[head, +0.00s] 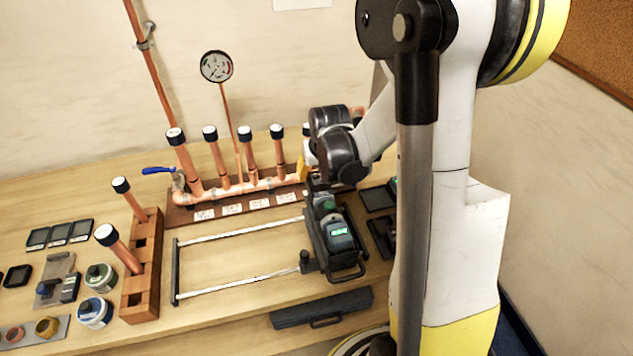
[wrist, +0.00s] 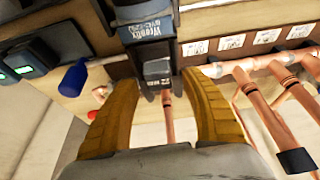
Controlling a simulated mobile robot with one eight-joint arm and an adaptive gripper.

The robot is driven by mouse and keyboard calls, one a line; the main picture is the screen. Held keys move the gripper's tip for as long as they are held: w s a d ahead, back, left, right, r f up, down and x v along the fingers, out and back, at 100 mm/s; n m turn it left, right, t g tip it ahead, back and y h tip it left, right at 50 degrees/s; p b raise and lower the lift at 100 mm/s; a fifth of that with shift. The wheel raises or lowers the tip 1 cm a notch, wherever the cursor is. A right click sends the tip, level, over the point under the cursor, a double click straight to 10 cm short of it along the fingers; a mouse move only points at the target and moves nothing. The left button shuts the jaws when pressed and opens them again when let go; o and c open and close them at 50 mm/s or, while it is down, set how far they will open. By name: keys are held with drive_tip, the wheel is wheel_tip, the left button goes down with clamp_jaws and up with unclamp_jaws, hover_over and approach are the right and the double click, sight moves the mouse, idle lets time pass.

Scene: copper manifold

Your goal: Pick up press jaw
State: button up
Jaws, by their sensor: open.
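My gripper (wrist: 160,82) is open, with its two yellow-brown fingers spread in the wrist view. A dark piece with white lettering and a grey lower end (wrist: 156,70), which looks like the press jaw, reaches into the gap between the fingertips. I cannot tell whether either finger touches it. In the head view my gripper (head: 304,168) is mostly hidden behind my wrist, at the back end of a black tool tray (head: 318,239). The jaw cannot be made out there.
The copper manifold (head: 236,189) with several capped upright pipes stands just left of my gripper. A blue-handled valve (head: 160,171) is at its left end. A pressure gauge (head: 216,66) rises behind. A wooden block (head: 145,266) with pipes stands left; the framed table area between is clear.

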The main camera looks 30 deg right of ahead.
clamp_jaws()
drive_tip(key=shift+r, duration=0.15)
